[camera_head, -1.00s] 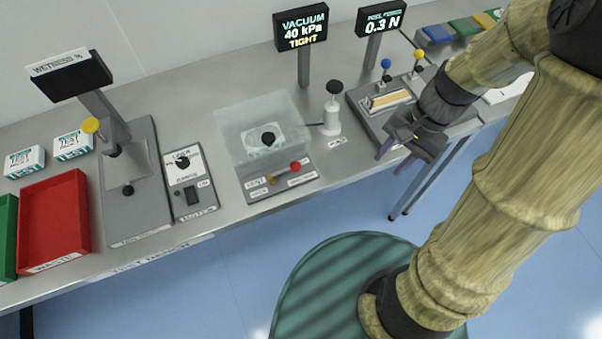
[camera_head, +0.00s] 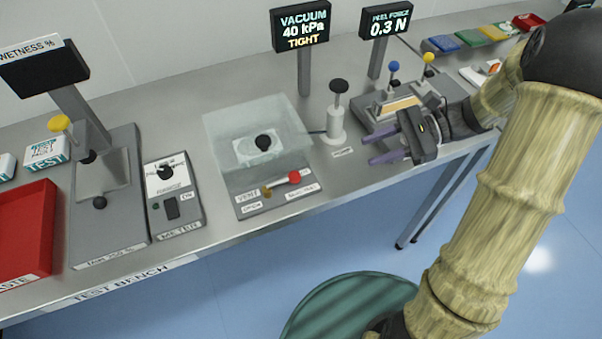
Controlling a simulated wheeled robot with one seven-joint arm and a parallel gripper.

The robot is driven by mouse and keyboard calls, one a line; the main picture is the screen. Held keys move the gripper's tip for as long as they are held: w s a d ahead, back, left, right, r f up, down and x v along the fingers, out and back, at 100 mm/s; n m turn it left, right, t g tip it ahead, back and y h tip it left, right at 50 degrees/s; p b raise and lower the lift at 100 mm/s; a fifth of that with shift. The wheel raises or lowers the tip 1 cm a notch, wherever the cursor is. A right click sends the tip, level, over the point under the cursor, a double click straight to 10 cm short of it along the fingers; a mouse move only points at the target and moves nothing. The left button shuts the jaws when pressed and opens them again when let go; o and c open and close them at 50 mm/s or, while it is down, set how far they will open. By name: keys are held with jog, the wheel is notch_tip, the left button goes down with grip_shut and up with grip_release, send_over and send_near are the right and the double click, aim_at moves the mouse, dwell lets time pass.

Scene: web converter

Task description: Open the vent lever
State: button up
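The vent lever is a short rod with a red knob (camera_head: 294,178) and a brass pivot (camera_head: 266,192) on the front panel of the clear vacuum chamber (camera_head: 225,120). The rod points right from the pivot. Labels reading VENT and OPEN lie left of the pivot; the label below the knob is too small to read surely. My gripper (camera_head: 371,150) is right of the lever, clearly apart from it, near the bench's front edge. Its two purple fingers point left, are spread, and hold nothing.
A white pump (camera_head: 334,125) with a black knob stands between chamber and gripper. The peel tester (camera_head: 392,103), with blue and yellow knobs, is behind my gripper. The vacuum display (camera_head: 301,27) reads 40 kPa TIGHT. A meter box (camera_head: 172,195) stands left of the chamber.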

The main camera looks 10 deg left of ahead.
aim_at(284, 180)
jog(key=x, duration=1.7)
jog(key=shift+a+f, duration=0.1)
jog(key=shift+a, duration=0.1)
jog(key=shift+w, duration=0.1)
grip_shut()
